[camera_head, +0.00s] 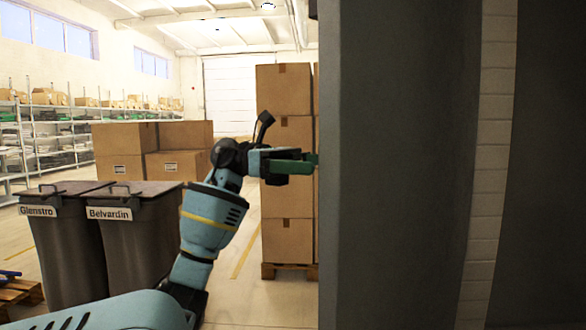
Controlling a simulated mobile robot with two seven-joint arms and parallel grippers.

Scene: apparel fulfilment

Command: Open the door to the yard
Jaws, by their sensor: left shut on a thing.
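A large dark grey panel, which I take to be the door (400,170), fills the right half of the head view, close to me. Its near left edge stands upright. My left gripper (309,161) has its green fingers pointing right and reaching that left edge. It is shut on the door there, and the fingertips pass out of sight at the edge. No handle shows. My right gripper is not in view.
Two dark lidded bins (140,235) stand at the left, labelled Glenstro and Belvardin. Stacked cartons (287,240) on a pallet stand behind my left gripper. More cartons (180,134) and shelving (60,130) are farther back. A strip of floor is clear between bins and cartons.

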